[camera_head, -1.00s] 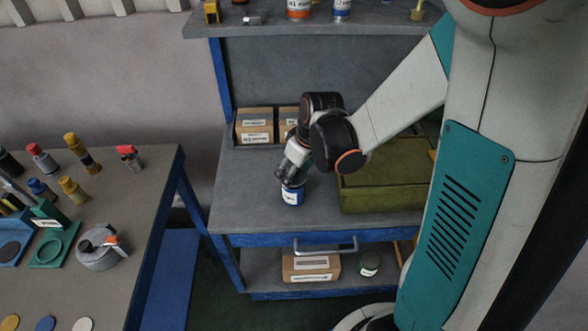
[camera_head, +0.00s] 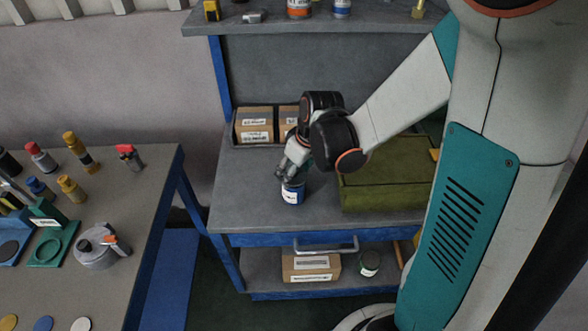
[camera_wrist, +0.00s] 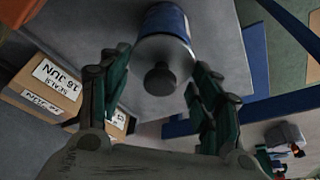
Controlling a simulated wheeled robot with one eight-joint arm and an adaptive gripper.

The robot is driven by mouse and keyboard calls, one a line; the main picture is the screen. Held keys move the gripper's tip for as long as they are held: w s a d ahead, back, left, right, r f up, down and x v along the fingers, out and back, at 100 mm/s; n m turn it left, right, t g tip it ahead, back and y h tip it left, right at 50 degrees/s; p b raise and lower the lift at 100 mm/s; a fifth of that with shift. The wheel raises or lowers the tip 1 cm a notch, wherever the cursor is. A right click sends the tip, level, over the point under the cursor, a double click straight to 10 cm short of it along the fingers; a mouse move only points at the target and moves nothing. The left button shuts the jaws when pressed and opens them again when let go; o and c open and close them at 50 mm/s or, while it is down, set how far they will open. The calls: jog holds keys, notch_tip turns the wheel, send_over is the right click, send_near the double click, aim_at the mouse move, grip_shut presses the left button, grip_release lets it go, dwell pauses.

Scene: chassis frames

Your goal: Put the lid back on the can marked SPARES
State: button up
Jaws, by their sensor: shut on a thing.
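A small blue can (camera_head: 292,197) with a white label stands upright on the workbench; the label's writing is too small to read. A grey lid (camera_wrist: 166,60) with a dark round knob (camera_wrist: 160,80) shows at the can's near end in the wrist view, lined up with the blue wall. My gripper (camera_head: 289,176) is directly above the can, with its fingers down around its top. I cannot tell whether the lid is fully seated.
A green crate (camera_head: 385,185) stands right of the can. Cardboard boxes (camera_head: 254,125) stand behind. A handle (camera_head: 326,248) and a lower shelf with a box (camera_head: 311,268) and another can (camera_head: 369,263) are below. A side table (camera_head: 130,200) holds bottles at left.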

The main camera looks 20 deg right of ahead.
jog(key=o, duration=1.1)
jog(key=o, duration=0.5)
jog(key=shift+r, duration=0.15)
jog(key=shift+r+p, duration=2.6)
jog(key=shift+r, duration=0.8)
